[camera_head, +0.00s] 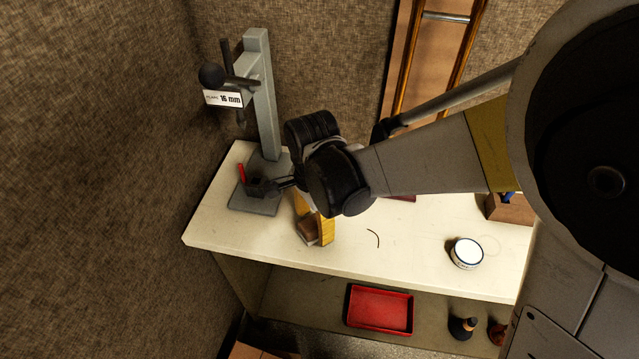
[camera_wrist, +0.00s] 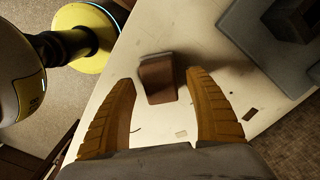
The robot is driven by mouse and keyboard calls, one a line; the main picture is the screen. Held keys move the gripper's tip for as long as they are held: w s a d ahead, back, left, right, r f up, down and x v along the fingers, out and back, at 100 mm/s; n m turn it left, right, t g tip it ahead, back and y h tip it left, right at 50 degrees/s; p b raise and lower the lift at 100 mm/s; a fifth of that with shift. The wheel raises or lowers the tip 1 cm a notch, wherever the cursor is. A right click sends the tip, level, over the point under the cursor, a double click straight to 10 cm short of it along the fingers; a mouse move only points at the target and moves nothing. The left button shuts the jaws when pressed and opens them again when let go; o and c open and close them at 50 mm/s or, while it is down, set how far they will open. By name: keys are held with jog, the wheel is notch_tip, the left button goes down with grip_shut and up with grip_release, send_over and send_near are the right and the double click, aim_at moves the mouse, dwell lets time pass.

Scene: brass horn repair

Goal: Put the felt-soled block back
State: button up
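A small brown block (camera_head: 309,231) is on the pale bench top near its front edge. In the wrist view the open gripper (camera_wrist: 160,79) has one finger on either side of the block, with gaps showing. The fingers partly hide the block in the head view.
A grey stand (camera_head: 262,100) with a "16 mm" label (camera_head: 223,98) rises at the bench's left end. A white-lidded tin (camera_head: 466,253) and a wooden box (camera_head: 511,211) are to the right. A red tray (camera_head: 380,309) lies on the shelf below. Bench between block and tin is mostly clear.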

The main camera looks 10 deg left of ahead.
aim_at(314, 223)
notch_tip(314, 223, up, 12)
jog(key=p, duration=0.4)
jog(key=s+d+r+n+t, duration=0.1)
jog(key=d+r+n+t, duration=0.1)
jog(key=d, duration=0.6)
jog(key=s+d+r+n+t, duration=0.2)
jog(key=d+r+n, duration=0.1)
jog(key=d, duration=0.6)
jog(key=s+d+r+n+t, duration=0.2)
jog(key=d+n+t, duration=0.1)
jog(key=d, duration=0.5)
jog(key=shift+s+d+r+n, duration=0.2)
jog(key=shift+s+d+n, duration=0.1)
jog(key=shift+n, duration=0.6)
